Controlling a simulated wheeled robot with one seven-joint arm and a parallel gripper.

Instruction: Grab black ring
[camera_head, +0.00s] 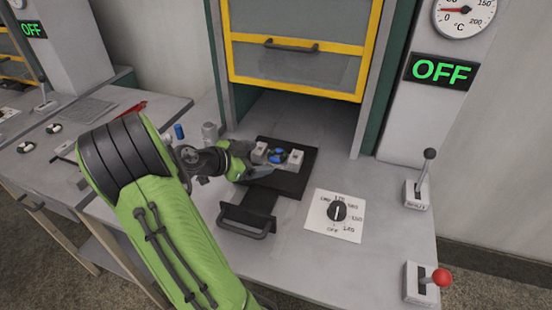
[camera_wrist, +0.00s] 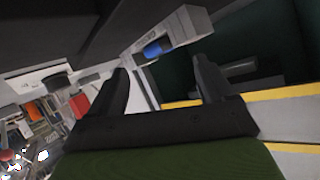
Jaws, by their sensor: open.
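I cannot clearly make out the black ring in either view. A small round blue part (camera_head: 277,154) with dark areas sits between two light grey blocks on a black plate (camera_head: 309,156). My gripper (camera_head: 257,160) is low at the left side of these blocks, fingers apart. In the wrist view, my open gripper (camera_wrist: 160,66) has two dark fingers with nothing held between them. Beyond them is a light grey block (camera_wrist: 184,25) with a blue cylinder (camera_wrist: 157,48). Two small dark round pieces (camera_head: 54,128) with pale middles lie on the left table.
A yellow-framed door (camera_head: 300,72) is raised above the black plate. A black handle (camera_head: 246,222) is at the plate's front. A dial panel (camera_head: 335,216) and two levers (camera_head: 424,175) are to the right. A blue cylinder (camera_head: 179,131) and a grey cylinder (camera_head: 210,133) stand behind my arm.

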